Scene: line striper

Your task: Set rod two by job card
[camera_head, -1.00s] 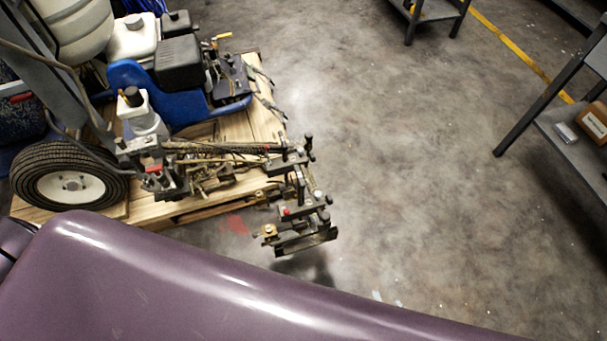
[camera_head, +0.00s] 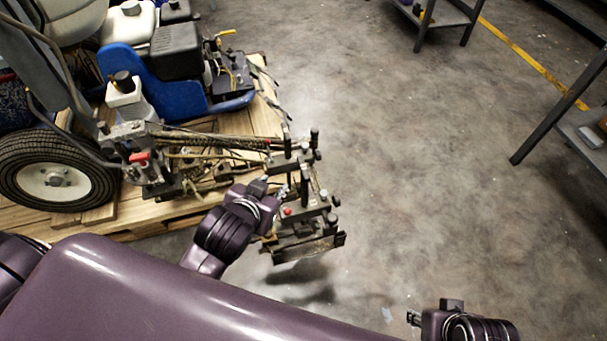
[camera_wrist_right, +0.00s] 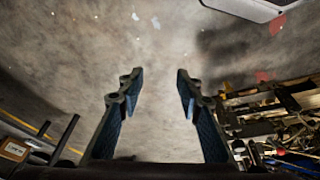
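The line striper (camera_head: 170,75) stands on a wooden pallet at the left. Its front bracket assembly (camera_head: 308,205), with dark posts, clamps, a red knob and a bottom plate, sticks out past the pallet. I cannot tell which part is rod two, and I see no job card. My left gripper (camera_head: 281,190) is at the left side of this assembly, seemingly close to or touching it; its fingers are too small to read. My right gripper (camera_head: 413,318) is low at the right, apart from the striper. In the right wrist view it is open and empty (camera_wrist_right: 159,82).
The striper's wheel (camera_head: 57,178) and pallet edge (camera_head: 165,222) lie left of my left arm. A grey shelf (camera_head: 585,130) stands at the right and a cart (camera_head: 440,14) at the back. The concrete floor between is clear.

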